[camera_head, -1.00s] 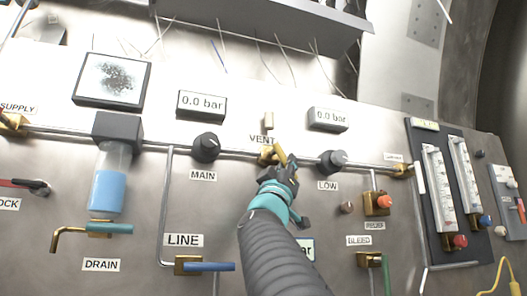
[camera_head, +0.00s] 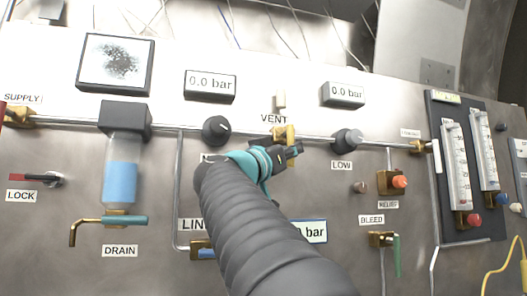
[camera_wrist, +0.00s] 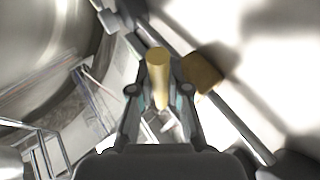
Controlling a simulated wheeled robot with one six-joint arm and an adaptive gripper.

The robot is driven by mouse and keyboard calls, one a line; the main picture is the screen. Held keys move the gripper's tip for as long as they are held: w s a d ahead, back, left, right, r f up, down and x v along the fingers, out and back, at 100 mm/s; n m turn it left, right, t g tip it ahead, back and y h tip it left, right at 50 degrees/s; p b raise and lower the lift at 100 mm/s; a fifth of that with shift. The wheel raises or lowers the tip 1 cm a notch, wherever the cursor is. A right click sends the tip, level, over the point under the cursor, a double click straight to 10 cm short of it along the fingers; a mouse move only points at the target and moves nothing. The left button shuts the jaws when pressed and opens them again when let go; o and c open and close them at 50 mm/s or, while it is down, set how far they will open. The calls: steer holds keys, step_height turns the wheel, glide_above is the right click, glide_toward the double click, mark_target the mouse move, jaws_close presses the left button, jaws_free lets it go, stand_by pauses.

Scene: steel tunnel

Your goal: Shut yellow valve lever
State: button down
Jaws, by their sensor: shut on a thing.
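The yellow valve lever (camera_wrist: 158,68) shows in the wrist view as a short yellow cylinder between the two fingers of my gripper (camera_wrist: 160,98). The fingers are closed around it. A brass valve body (camera_wrist: 203,71) sits just to the right on its pipe. In the head view, the brass valve (camera_head: 285,133) is under the VENT label. My gripper (camera_head: 291,153) is right at it, with the arm coming up from below. The gripper hides most of the lever there, so its exact angle is hard to tell.
The MAIN knob (camera_head: 216,130) is close on the left and the LOW knob (camera_head: 347,141) on the right. A pipe runs across the panel through the valve. My arm covers part of the LINE label (camera_head: 190,225) and its blue-handled valve (camera_head: 203,249).

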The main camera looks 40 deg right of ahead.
steer(key=shift+r, duration=0.15)
steer(key=c, duration=1.4)
jaws_free()
steer(key=shift+a, duration=0.1)
steer(key=v, duration=1.1)
steer(key=shift+s+a+f, duration=0.15)
steer(key=shift+a+f, duration=0.1)
steer(key=shift+a, duration=0.05)
